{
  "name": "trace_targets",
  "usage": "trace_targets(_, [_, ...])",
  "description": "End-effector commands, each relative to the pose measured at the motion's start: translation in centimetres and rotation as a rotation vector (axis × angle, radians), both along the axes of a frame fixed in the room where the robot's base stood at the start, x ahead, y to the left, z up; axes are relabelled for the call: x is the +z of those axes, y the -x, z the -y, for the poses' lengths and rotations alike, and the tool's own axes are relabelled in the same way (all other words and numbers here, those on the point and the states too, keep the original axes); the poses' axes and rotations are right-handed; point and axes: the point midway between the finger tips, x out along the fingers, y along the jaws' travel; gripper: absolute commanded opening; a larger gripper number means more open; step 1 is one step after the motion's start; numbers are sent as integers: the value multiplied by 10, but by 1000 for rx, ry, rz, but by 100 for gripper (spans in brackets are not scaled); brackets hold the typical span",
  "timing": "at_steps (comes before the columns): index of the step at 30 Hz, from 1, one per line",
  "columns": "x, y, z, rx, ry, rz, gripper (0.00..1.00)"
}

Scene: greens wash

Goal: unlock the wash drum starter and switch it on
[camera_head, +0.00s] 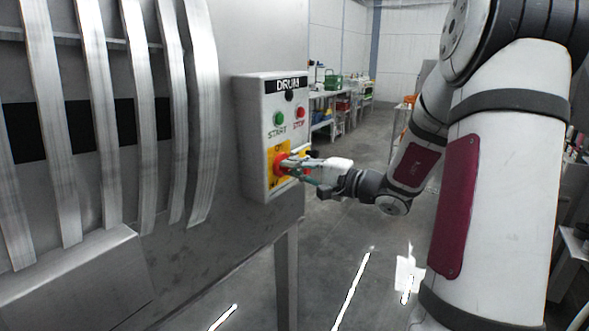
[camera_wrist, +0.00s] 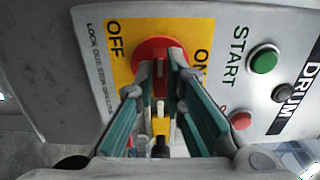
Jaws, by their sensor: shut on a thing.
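The starter box (camera_head: 256,130) is a light grey panel marked DRUM on the machine's side. Its lower part bears a red rotary knob (camera_head: 279,159) on a yellow plate (camera_head: 271,152). In the wrist view the red knob (camera_wrist: 153,46) sits between the words OFF at left and ON at right. My gripper (camera_wrist: 162,72) is shut on the knob, with a green-sided finger on each side of its grip bar. A small yellow piece with a dark end (camera_wrist: 160,126) shows between the fingers; I cannot tell what it is. The fingers hide part of the knob.
A green START button (camera_head: 279,118) and a red STOP button (camera_head: 300,112) sit above the knob. Curved metal bars (camera_head: 103,110) stand at left. Benches with goods (camera_head: 335,105) stand far back. The floor at centre is open.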

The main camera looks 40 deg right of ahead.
Motion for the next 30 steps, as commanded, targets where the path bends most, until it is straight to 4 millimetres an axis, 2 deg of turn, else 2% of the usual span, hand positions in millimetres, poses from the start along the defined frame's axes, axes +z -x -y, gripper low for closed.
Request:
trace_targets(11, [0, 1, -1, 2, -183, -68, 0])
trace_targets(30, [0, 1, 0, 1, -751, -276, 0])
